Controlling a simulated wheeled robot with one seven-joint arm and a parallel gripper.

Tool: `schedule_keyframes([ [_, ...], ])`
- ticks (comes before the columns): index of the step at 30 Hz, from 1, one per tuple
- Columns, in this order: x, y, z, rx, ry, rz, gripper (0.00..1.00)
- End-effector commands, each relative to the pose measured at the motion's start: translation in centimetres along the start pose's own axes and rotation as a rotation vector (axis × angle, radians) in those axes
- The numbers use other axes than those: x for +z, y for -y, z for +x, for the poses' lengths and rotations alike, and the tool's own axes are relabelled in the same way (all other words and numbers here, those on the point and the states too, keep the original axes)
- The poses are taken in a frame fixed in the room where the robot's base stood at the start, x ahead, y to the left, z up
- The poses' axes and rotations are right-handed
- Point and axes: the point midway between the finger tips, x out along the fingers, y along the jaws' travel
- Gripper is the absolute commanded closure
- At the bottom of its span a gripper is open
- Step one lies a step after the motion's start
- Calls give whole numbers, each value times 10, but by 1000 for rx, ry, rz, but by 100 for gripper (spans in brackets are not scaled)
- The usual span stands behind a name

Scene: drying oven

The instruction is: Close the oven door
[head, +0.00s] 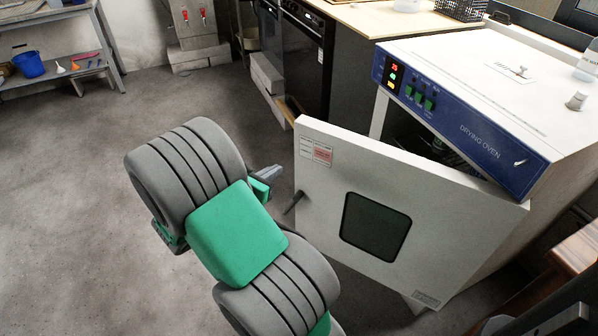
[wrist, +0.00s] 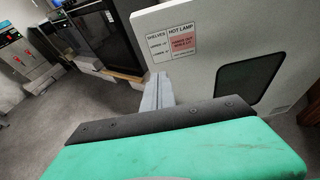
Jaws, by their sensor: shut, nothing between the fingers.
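The drying oven (head: 490,105) stands at the right in the head view, white with a blue control panel. Its white door (head: 320,210) is partly open, swung out toward me, with a dark window (head: 376,226) and a dark handle (head: 294,202) near its free left edge. The hinge side is at the right. My gripper (head: 271,172) is shut and empty, just left of the door's free edge. In the wrist view my gripper (wrist: 158,90) points forward beside the door (wrist: 215,50), which shows its label and window. I cannot tell whether the fingers touch the door.
A bottle (head: 588,62) and a small metal knob (head: 576,101) are on the oven's top. A dark cabinet (head: 305,60) and a wooden counter (head: 400,18) stand behind. A shelf with a blue bucket (head: 28,64) is at the back left. The floor at the left is clear.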

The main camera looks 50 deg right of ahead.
Motion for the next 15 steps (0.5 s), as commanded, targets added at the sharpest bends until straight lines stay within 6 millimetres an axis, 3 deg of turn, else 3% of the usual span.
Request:
schedule_keyframes([
  [5, 2, 1, 18, -3, 18, -33, 100],
  [15, 1, 2, 91, -5, 14, -28, 100],
])
